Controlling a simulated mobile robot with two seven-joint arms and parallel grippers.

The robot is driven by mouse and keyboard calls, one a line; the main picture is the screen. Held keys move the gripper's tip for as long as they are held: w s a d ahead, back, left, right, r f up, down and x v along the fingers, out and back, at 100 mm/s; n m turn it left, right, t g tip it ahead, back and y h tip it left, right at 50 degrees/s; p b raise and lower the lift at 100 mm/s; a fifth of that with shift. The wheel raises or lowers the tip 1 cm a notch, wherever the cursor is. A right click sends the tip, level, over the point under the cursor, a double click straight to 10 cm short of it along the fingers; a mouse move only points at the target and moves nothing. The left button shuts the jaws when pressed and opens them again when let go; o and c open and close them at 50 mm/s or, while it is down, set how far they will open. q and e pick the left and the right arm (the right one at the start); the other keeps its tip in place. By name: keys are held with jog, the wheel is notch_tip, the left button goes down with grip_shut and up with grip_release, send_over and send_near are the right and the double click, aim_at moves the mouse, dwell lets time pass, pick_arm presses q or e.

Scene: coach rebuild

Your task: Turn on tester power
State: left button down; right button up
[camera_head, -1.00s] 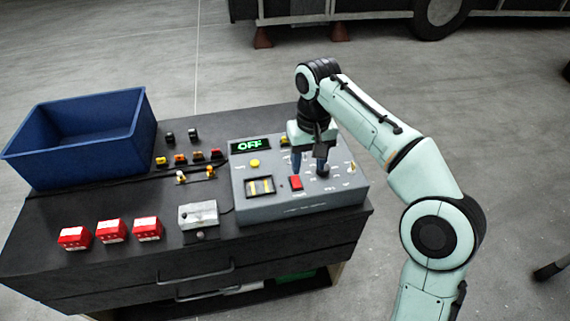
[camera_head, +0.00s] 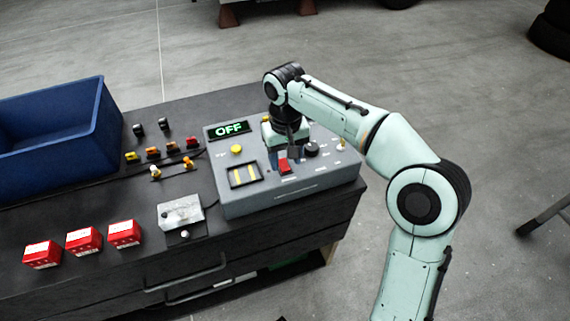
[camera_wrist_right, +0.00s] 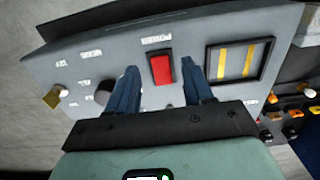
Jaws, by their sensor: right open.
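The grey tester (camera_head: 300,194) stands on the right end of the dark workbench, and its display (camera_head: 228,130) reads OFF in green. Its red power switch (camera_head: 285,167) is also in the right wrist view (camera_wrist_right: 162,68), under a POWER label. My right gripper (camera_head: 283,160) is open just above the tester's panel. In the right wrist view its two blue fingers (camera_wrist_right: 160,88) stand on either side of the red switch, with nothing held; I cannot tell whether they touch the panel. My left gripper is not in view.
The tester also has a yellow button (camera_head: 236,149), a black knob (camera_head: 311,149) and a window with two yellow bars (camera_head: 243,174). A blue bin (camera_head: 60,135), red boxes (camera_head: 84,241) and a small metal fixture (camera_head: 181,217) share the bench (camera_head: 130,285).

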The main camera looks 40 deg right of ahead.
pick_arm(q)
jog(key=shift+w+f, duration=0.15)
pick_arm(e)
jog(key=shift+f, duration=0.9)
grip_shut()
jog(key=p, duration=0.2)
jog(key=g+p, duration=0.1)
jog(key=p, duration=0.2)
jog(key=shift+w+r, duration=0.25)
jog(key=shift+r, duration=0.15)
jog(key=g+p, duration=0.1)
jog(key=p, duration=0.1)
jog(key=g+y+p, duration=0.1)
jog(key=p, duration=0.2)
jog(key=shift+w+d, duration=0.15)
jog(key=shift+w, duration=0.15)
jog(key=shift+f, duration=0.1)
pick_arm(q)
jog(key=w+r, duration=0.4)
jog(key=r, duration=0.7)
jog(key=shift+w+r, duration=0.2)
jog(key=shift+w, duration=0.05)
pick_arm(e)
jog(key=shift+f, duration=0.1)
jog(key=shift+s, duration=0.1)
grip_release()
